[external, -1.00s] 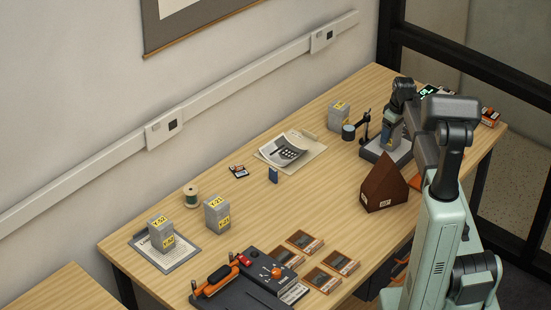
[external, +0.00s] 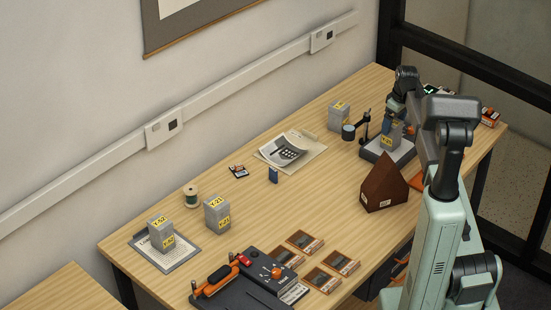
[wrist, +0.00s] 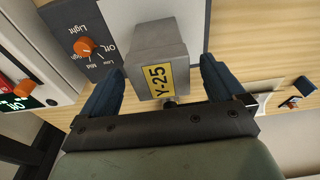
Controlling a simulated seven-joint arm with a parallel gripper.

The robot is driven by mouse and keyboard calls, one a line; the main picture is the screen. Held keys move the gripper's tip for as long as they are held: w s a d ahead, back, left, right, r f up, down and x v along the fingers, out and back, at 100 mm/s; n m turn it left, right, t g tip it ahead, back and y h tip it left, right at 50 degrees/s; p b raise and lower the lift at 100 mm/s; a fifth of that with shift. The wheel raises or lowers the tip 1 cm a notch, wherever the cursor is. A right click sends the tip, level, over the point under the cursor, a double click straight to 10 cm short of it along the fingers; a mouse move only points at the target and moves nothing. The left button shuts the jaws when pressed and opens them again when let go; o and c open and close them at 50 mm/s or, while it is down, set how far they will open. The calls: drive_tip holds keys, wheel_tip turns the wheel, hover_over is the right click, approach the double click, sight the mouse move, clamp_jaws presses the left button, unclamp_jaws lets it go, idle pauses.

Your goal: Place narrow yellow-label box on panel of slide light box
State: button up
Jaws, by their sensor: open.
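The narrow grey box with a yellow Y-25 label (wrist: 157,52) stands on the slide light box (wrist: 86,42); it also shows in the external view (external: 390,138) on the light box (external: 376,152). My gripper (wrist: 163,75) is open, with one dark blue finger on each side of the box and a visible gap to each. In the external view my gripper (external: 391,118) is just above the box, and its fingers partly cover the box's upper part. The light box's orange knob (wrist: 84,47) shows at the upper left in the wrist view.
A stand with a round magnifier (external: 350,131) and another yellow-label box (external: 339,116) are left of the light box. A brown peaked block (external: 384,185) stands in front. More yellow-label boxes (external: 217,214) are at the far left. The table middle is mostly clear.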

drive_tip(key=r, duration=0.7)
drive_tip(key=shift+s+d+r, duration=0.15)
drive_tip(key=shift+s+d, duration=0.25)
